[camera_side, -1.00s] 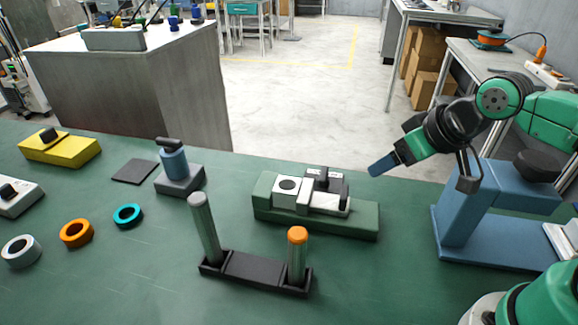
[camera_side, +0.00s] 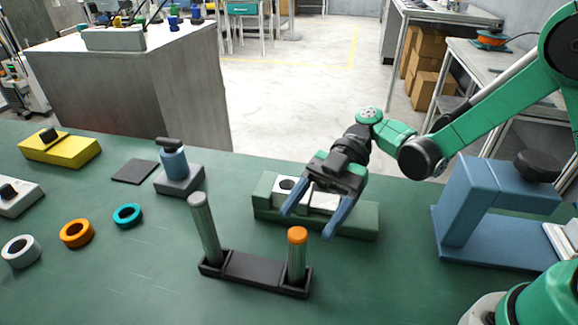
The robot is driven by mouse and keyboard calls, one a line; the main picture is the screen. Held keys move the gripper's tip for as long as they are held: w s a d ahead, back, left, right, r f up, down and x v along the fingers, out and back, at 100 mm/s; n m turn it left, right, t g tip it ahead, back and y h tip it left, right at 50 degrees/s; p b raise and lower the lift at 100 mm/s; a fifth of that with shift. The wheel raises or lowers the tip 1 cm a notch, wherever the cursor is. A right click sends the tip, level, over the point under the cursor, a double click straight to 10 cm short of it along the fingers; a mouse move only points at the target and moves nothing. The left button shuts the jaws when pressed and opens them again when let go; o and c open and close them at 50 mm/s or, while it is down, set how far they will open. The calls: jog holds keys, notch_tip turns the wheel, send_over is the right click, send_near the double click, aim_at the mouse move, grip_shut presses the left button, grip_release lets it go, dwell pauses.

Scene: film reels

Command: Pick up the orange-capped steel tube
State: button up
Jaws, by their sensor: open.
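The steel tube with the orange cap (camera_side: 297,260) stands upright in the right end of a black holder (camera_side: 250,268) on the green table. A second tube (camera_side: 204,228), with a grey top, stands tilted slightly in the holder's left end. My gripper (camera_side: 308,224) is open and empty, its two blue fingers pointing down and spread apart. It is above and behind the orange-capped tube in the picture, with one fingertip to each side of the cap. I cannot tell the exact gap in depth.
Behind my gripper is a green fixture (camera_side: 352,223) with a white block, partly hidden. A blue stand (camera_side: 470,210) is at right. A blue cylinder on a grey base (camera_side: 180,182) is at left. An orange ring (camera_side: 76,233) lies farther left. The front table area is clear.

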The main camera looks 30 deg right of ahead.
aim_at(290, 247)
jog(key=shift+x, duration=2.75)
grip_shut()
